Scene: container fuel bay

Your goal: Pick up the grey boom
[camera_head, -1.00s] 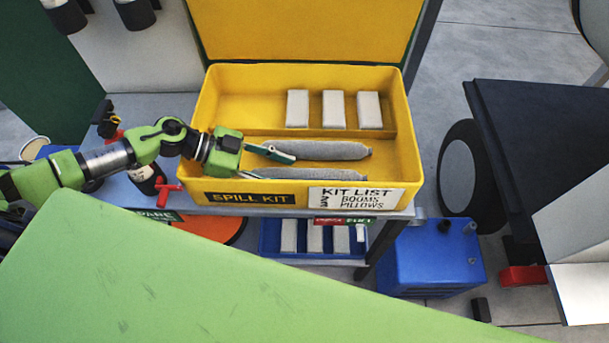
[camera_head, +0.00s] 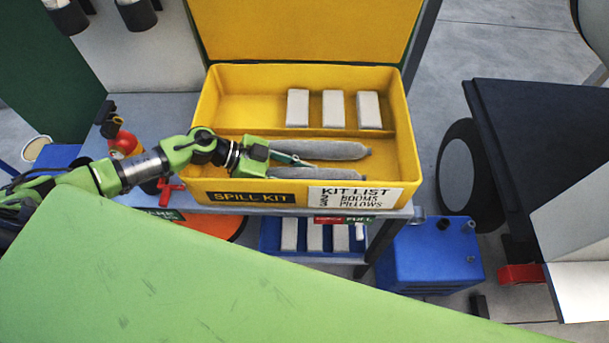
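Two long grey booms lie side by side in the front compartment of the yellow spill kit box (camera_head: 408,150). The rear boom (camera_head: 335,150) and the front boom (camera_head: 330,174) both point left to right. My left gripper (camera_head: 290,161) reaches in from the left over the box's left wall, at the left ends of the booms. One dark green finger shows between the two booms; the other finger is hidden, so its opening is unclear. I cannot tell whether it touches a boom. My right gripper is out of view.
Several white pillows (camera_head: 333,108) stand in the rear compartment behind a low divider. The box's yellow lid (camera_head: 305,30) stands open. A blue tray (camera_head: 270,237) of white blocks sits below, beside a blue container (camera_head: 430,255). A large green surface (camera_head: 220,270) fills the foreground.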

